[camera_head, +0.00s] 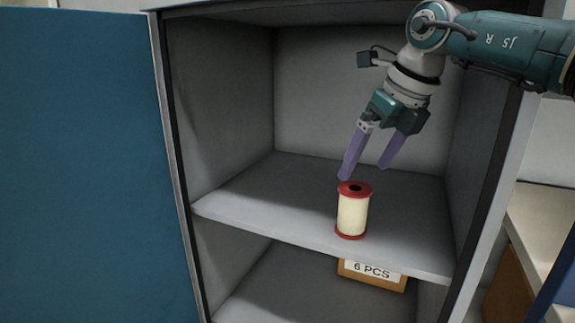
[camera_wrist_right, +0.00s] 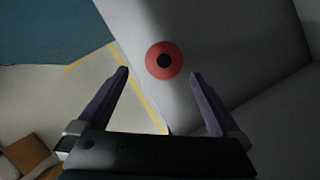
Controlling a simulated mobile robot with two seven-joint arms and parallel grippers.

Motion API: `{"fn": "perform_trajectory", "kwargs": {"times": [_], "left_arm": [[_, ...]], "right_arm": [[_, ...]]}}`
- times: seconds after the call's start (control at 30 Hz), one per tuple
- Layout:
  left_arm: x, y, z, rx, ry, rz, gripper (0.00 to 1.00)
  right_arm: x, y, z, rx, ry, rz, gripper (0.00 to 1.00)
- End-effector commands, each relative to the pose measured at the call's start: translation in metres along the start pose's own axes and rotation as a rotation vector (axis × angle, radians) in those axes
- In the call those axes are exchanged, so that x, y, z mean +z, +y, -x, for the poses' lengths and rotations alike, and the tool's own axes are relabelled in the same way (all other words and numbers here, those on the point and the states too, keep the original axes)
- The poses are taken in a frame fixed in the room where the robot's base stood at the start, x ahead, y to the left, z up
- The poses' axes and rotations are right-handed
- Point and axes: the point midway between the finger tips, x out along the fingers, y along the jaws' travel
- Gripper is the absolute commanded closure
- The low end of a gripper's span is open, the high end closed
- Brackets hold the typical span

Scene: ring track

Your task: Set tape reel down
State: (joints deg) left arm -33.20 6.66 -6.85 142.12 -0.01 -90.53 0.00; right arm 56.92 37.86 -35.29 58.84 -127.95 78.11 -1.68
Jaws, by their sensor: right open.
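The tape reel (camera_head: 352,212) is a cream cylinder with red end flanges. It stands upright on the cabinet's upper shelf (camera_head: 270,205), near the front edge. In the right wrist view the red top of the tape reel (camera_wrist_right: 164,61) shows with its dark centre hole. My right gripper (camera_head: 365,172) has purple fingers spread open and is empty. It is above and behind the reel, apart from it. In the wrist view the right gripper's fingertips (camera_wrist_right: 160,72) show on either side of the reel. My left gripper is not in view.
The blue cabinet door (camera_head: 80,160) stands open on the left. A cardboard box (camera_head: 372,274) marked "6 PCS" sits on the lower shelf below the reel. The cabinet's side walls bound the shelf, and its left part is clear.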

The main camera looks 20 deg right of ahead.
Motion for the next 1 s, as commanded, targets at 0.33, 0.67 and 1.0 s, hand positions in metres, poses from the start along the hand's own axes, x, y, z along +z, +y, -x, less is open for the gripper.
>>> {"fn": "perform_trajectory", "kwargs": {"times": [0.33,0.67,1.0], "left_arm": [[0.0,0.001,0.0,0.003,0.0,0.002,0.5],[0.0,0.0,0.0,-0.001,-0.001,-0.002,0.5],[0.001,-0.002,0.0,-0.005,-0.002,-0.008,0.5]], "right_arm": [[0.053,0.218,0.03,0.814,-0.596,-0.28,0.0],[-0.003,0.135,0.07,1.141,-0.872,-1.845,0.0],[-0.265,0.149,-0.001,0.121,-0.228,-3.001,0.0]]}}
